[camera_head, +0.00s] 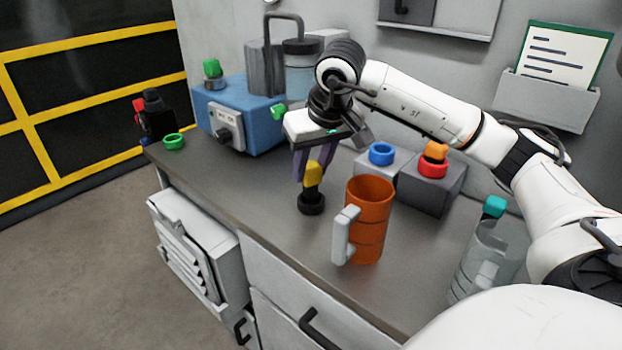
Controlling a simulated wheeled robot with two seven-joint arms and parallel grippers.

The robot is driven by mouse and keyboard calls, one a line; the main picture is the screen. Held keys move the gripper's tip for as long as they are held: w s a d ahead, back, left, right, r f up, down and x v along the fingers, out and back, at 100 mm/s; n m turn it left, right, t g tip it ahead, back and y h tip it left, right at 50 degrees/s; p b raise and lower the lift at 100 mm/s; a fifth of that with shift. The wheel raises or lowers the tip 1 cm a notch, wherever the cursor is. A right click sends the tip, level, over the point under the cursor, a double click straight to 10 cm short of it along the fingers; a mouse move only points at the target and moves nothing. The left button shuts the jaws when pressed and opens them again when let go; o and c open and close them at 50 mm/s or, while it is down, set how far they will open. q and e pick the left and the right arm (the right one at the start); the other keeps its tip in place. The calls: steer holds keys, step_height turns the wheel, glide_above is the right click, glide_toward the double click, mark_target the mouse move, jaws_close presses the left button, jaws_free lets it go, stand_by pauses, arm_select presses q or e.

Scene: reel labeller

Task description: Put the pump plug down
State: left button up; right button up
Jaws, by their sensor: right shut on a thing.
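The pump plug, which I take to be the yellow piece with a round black base (312,184), is over the middle of the grey counter (265,215). My right gripper (313,168) points down from above and is shut on the yellow upper part. The plug is upright, black base down. The base is at or very close to the counter top; I cannot tell whether it touches. My left gripper is not in view.
An orange mug (370,215) with a grey handle stands just right of the plug. Grey blocks with a blue ring (381,154) and a red-orange knob (433,160) are behind it. A blue machine (240,115) is at the back left. A clear jug (485,260) stands at right.

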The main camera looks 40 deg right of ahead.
steer(key=shift+f, duration=1.25)
steer(key=shift+f, duration=0.2)
steer(key=o, duration=1.2)
steer(key=shift+r, duration=0.3)
steer(key=p+v, duration=0.1)
steer(key=v, duration=1.1)
